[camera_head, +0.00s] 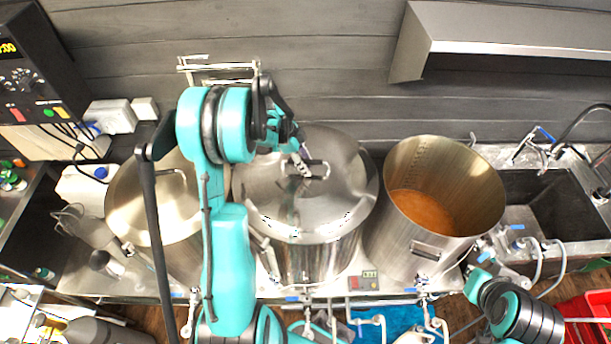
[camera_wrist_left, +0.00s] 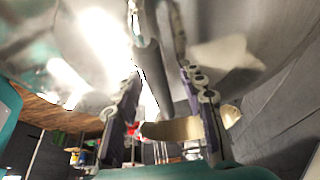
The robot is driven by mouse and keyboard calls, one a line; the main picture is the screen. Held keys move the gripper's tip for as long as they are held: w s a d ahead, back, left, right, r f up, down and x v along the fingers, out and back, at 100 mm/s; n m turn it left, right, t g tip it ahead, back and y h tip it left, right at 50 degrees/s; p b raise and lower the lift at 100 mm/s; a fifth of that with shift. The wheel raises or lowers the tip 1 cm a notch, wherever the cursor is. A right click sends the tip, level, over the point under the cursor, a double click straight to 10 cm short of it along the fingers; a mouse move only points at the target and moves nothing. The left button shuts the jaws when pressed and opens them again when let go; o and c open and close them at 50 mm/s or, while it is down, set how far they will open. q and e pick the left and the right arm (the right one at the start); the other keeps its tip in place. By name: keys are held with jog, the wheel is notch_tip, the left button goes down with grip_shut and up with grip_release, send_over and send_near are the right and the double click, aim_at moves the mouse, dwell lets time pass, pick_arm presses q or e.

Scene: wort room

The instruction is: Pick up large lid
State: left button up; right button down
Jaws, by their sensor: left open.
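The large lid (camera_head: 272,192) is a shiny round metal lid lying on the middle steel pot (camera_head: 305,262). Its handle (camera_head: 318,175) stands up near its centre. My left gripper (camera_head: 302,158) is open, right at the handle and above the lid. In the left wrist view the two fingers of my left gripper (camera_wrist_left: 165,100) stand apart, with a metal bar of the handle (camera_wrist_left: 150,60) showing between them. Whether a finger touches the handle I cannot tell. My left arm hides part of the lid's left side. My right arm shows at the lower right; its gripper is not visible.
An uncovered pot (camera_head: 445,190) with brown liquid stands close on the right. Another pot (camera_head: 150,210) is on the left, partly behind my arm. A sink (camera_head: 560,205) is at the far right. A metal hood (camera_head: 500,30) juts from the wall at upper right.

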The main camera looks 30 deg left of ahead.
dwell(0.3)
pick_arm(q)
grip_shut()
jog(key=shift+r, duration=0.1)
